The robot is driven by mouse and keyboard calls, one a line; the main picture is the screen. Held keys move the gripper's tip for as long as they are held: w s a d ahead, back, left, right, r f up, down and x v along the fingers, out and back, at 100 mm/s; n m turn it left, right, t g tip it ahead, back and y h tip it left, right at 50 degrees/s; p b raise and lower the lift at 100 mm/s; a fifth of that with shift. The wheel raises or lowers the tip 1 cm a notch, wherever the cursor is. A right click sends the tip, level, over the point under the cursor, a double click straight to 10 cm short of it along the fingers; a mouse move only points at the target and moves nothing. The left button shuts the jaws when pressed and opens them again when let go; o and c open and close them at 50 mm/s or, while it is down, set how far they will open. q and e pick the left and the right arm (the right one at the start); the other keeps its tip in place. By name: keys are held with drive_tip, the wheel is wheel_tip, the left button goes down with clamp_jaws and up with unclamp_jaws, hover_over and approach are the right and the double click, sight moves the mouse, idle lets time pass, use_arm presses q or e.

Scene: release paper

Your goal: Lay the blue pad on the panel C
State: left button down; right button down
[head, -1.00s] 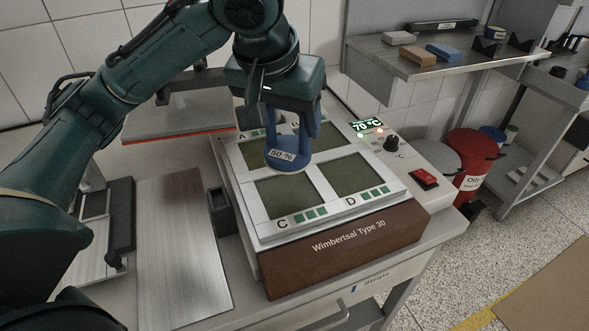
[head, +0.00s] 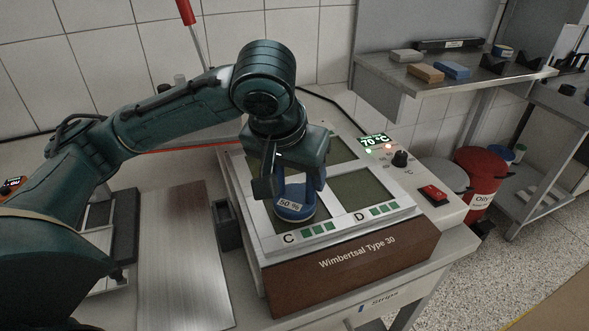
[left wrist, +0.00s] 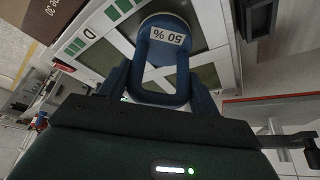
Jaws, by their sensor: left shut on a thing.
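The blue pad (head: 294,210) is a round disc with a loop handle and a white "50 %" label. My left gripper (head: 292,184) is shut on its handle, and the pad is below the fingers. In the head view the pad is over panel C, the front-left dark window of the hot plate device (head: 340,258), and hides most of it. I cannot tell whether the pad touches the panel. In the left wrist view the pad (left wrist: 165,38) hangs from my left gripper (left wrist: 160,92), its label upside down. My right gripper is not in view.
Panel D (head: 363,191) is to the right of panel C. A display reading 70 °C (head: 374,140), a black knob (head: 400,158) and a red switch (head: 434,194) are on the device's right side. A metal plate (head: 180,262) lies to the left. A shelf (head: 440,88) holds small blocks at the back right.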

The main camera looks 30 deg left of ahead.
use_arm(q)
drive_tip(key=shift+c, duration=1.6)
unclamp_jaws()
drive_tip(key=shift+s+r, duration=0.1)
drive_tip(key=shift+r, duration=0.3)
drive_tip(key=p+v, duration=0.3)
drive_tip(key=v, duration=0.8)
drive_tip(key=shift+r, duration=0.2)
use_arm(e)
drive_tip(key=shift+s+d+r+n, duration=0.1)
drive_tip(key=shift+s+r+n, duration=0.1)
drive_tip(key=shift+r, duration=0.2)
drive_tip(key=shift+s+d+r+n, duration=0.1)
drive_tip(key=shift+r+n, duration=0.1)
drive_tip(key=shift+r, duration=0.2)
use_arm(q)
drive_tip(key=shift+s, duration=0.1)
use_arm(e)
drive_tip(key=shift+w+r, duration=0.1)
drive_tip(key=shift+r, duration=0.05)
